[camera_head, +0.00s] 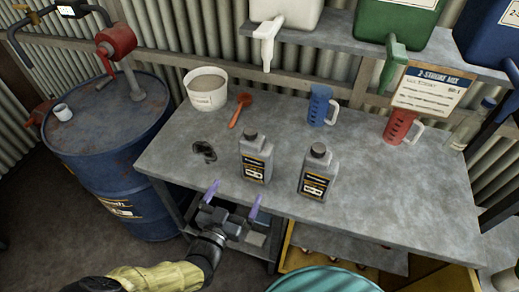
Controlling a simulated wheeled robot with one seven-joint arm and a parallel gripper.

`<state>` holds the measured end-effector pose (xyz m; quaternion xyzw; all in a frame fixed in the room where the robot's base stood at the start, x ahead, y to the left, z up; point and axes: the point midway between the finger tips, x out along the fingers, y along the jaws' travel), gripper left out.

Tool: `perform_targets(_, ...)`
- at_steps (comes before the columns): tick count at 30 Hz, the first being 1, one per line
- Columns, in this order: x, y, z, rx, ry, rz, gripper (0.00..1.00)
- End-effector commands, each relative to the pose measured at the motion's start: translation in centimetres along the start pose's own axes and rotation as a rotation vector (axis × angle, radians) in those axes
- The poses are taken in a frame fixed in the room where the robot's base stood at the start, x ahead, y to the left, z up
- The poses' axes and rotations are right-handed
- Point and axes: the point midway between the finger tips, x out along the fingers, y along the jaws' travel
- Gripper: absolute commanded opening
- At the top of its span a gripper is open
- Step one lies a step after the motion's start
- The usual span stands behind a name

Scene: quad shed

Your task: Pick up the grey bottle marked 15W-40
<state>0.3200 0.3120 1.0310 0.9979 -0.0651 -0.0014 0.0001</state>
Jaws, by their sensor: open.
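Two similar grey bottles with dark caps and black-and-orange labels stand upright on the grey bench. The left grey bottle (256,157) is near the bench's middle and the right grey bottle (318,172) stands a little nearer the front edge. The label print is too small to read, so I cannot tell which is marked 15W-40. My gripper (235,194) is open and empty at the bench's front edge, its two purple fingers apart. In the picture it is below and left of the left bottle, with no visible contact.
The bench (420,215) also holds a white tub (206,92), an orange scoop (240,110), a blue jug (320,106) and a red jug (398,126). A blue drum (110,150) stands left. The bench's right front is clear.

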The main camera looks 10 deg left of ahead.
Motion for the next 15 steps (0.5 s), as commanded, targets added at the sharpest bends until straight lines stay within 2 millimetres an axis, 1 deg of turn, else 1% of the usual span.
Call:
perform_targets(11,0.4,0.3,0.0,0.000,0.001,0.010,1.00)
perform_targets(15,1.4,0.2,0.1,0.001,0.003,0.010,1.00)
